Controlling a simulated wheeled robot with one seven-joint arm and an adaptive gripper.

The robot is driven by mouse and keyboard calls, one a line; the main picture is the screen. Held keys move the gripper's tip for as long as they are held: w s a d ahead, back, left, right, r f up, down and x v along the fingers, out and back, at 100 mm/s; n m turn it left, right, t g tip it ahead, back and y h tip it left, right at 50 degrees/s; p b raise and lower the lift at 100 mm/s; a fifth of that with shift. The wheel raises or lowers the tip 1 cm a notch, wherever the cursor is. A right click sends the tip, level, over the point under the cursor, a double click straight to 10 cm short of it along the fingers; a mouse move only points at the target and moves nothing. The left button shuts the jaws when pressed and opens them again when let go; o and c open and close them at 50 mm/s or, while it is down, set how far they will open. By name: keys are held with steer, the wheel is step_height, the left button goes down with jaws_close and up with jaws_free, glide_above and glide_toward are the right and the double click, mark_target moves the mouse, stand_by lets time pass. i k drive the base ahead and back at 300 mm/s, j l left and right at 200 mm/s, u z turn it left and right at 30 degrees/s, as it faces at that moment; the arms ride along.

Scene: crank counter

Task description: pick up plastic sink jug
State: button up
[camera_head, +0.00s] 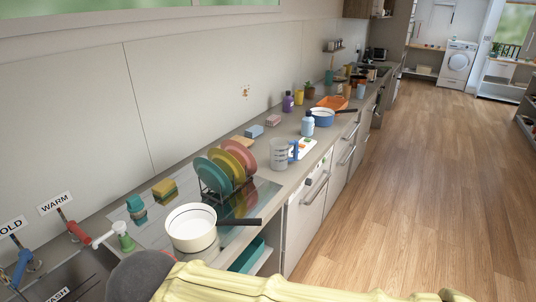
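A clear grey jug with markings and a blue handle (279,154) stands upright on the counter, right of the dish rack, and is the likeliest plastic sink jug. Its handle is on the right side, near the counter's front edge. Nothing is seen holding it. My gripper does not show in the head view. A yellow ribbed shape and a dark grey rounded part fill the bottom edge; they look like my arm, and no fingers can be made out there.
A white pot (192,236) with a dark handle stands in front of the dish rack of coloured plates (243,160). A light blue bottle (307,126) and a blue pan (322,119) stand beyond the jug. The wooden floor (400,190) at right is clear.

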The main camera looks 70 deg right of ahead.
mark_target(279, 159)
steer(key=z, duration=2.5)
steer(key=i+l+u, duration=0.25)
steer(key=i+l, duration=0.25)
steer(key=i+l+u, duration=0.3)
steer(key=i+l, duration=0.3)
steer(key=i+l+u, duration=0.25)
steer(key=i+l, duration=0.25)
steer(key=l, duration=0.25)
